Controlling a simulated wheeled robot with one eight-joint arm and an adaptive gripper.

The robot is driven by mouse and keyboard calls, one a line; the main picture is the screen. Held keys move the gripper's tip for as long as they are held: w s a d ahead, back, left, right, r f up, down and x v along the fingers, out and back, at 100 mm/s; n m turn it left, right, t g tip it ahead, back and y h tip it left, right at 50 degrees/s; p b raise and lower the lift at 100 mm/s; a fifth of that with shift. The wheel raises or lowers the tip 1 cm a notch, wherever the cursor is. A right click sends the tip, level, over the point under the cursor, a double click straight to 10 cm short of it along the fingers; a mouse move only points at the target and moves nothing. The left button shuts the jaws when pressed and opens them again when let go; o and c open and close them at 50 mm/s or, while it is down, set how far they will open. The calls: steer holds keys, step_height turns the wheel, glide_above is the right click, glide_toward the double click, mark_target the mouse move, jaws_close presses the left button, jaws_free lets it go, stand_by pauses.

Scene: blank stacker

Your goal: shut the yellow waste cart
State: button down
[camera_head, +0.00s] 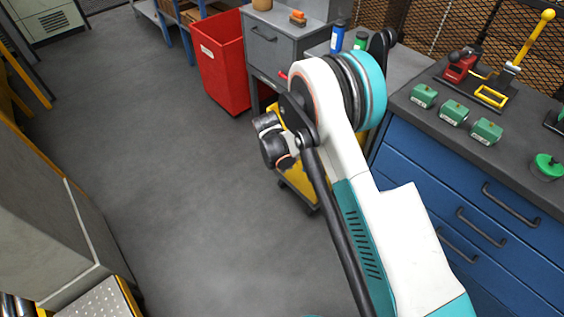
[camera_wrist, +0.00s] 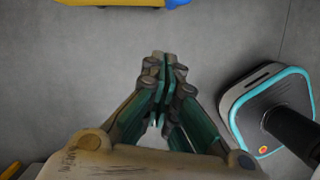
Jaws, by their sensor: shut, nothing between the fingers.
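The yellow waste cart (camera_head: 296,196) is mostly hidden behind my arm in the head view. Only a low yellow part on a dark wheeled base shows, beside the blue drawers. Its lid cannot be made out. In the wrist view my gripper (camera_wrist: 163,62) points over grey floor, its fingers together and empty, touching nothing. A yellow thing with a blue end (camera_wrist: 110,2) is cut off at the top edge of that view; I cannot tell whether it is the cart. My gripper cannot be made out in the head view.
A red bin (camera_head: 222,62) stands by a grey cabinet (camera_head: 276,52) at the back. A blue drawer bench (camera_head: 440,190) with green blocks (camera_head: 453,112) and a yellow-handled press (camera_head: 517,60) fills the right. Open floor (camera_head: 185,185) lies left of my arm. A grey cabinet stands at the left.

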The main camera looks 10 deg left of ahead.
steer(key=w+d+b, duration=0.1)
steer(key=w+d, duration=0.1)
steer(key=d, duration=0.1)
steer(key=shift+w, duration=0.4)
steer(key=shift+w, duration=0.1)
